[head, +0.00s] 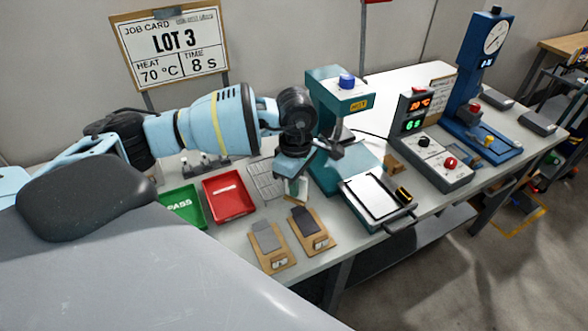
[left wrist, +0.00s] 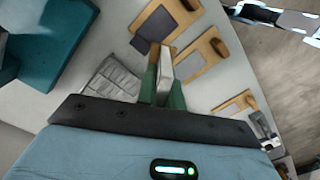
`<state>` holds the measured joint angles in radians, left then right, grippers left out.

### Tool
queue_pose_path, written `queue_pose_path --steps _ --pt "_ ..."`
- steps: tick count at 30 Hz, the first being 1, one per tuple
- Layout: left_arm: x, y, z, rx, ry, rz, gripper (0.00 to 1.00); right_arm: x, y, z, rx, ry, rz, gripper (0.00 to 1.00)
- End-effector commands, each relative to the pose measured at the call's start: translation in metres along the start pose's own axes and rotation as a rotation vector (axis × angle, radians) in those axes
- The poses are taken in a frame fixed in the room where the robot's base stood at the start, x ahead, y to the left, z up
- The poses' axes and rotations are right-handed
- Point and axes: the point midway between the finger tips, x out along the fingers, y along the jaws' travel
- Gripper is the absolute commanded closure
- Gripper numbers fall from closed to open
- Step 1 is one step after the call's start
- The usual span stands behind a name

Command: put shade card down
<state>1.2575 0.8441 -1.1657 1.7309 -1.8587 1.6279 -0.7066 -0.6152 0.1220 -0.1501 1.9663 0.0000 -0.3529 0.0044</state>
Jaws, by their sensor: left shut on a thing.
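My left gripper (head: 297,182) is low over the table, just right of the grey gridded chart (head: 265,178). In the left wrist view its green fingers (left wrist: 162,90) are shut on a narrow pale thing, seen almost edge-on, which I take for the shade card (left wrist: 166,65). Its face is mostly hidden, and I cannot tell whether it touches the table. Two wooden boards with grey swatches lie at the front edge: a lighter one (head: 268,240) and a darker one (head: 309,228).
A red tray (head: 245,211) and a green PASS tray (head: 200,220) stand left of the gripper. A teal press (head: 318,88) stands close behind. A white-topped plate (head: 372,198), a control box (head: 452,180) and a blue gauge stand (head: 470,75) are to the right.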

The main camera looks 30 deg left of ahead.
Motion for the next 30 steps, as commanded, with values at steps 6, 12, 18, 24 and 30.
queue_pose_path --steps 6,12,18,24,30 --pt "-0.013 -0.029 0.025 0.555 0.007 0.003 1.0 0.0 0.0 0.0 0.0 0.001 0.0 0.64" --pt "-0.025 -0.056 0.042 1.052 0.02 0.003 1.0 0.0 0.0 0.0 0.0 0.001 0.0 0.64" --pt "-0.033 -0.076 0.053 1.433 0.035 0.002 1.0 0.0 0.0 -0.001 0.0 0.001 0.0 0.64" --pt "-0.037 -0.086 0.057 1.607 0.043 0.001 1.0 0.0 0.0 -0.001 0.0 0.001 0.0 0.64" --pt "-0.037 -0.087 0.057 1.628 0.044 0.0 1.0 0.0 0.0 -0.001 0.0 0.002 0.0 0.64"
